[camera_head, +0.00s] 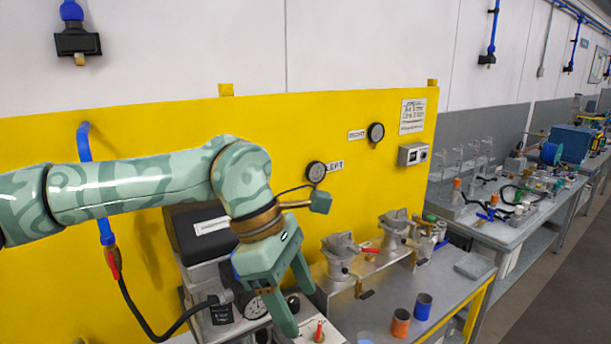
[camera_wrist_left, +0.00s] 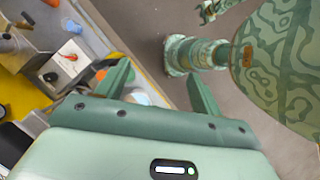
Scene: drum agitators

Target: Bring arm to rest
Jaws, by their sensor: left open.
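My left arm, green with a darker pattern, reaches in from the left in the head view and bends down at the wrist. My left gripper (camera_head: 297,305) hangs with its fingers pointing down, above the front of the bench and left of two metal drum agitators (camera_head: 340,255) (camera_head: 397,226). Its fingers are apart, with nothing between them. In the left wrist view the left gripper (camera_wrist_left: 160,82) is also open, with the floor and a bench edge beyond it.
A yellow panel (camera_head: 270,130) with gauges stands behind the bench. A black-topped device (camera_head: 203,232) and a dial gauge (camera_head: 255,307) are close to the gripper. An orange cup (camera_head: 400,323) and a blue cup (camera_head: 423,306) stand to the right. Open floor (camera_head: 560,300) lies farther right.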

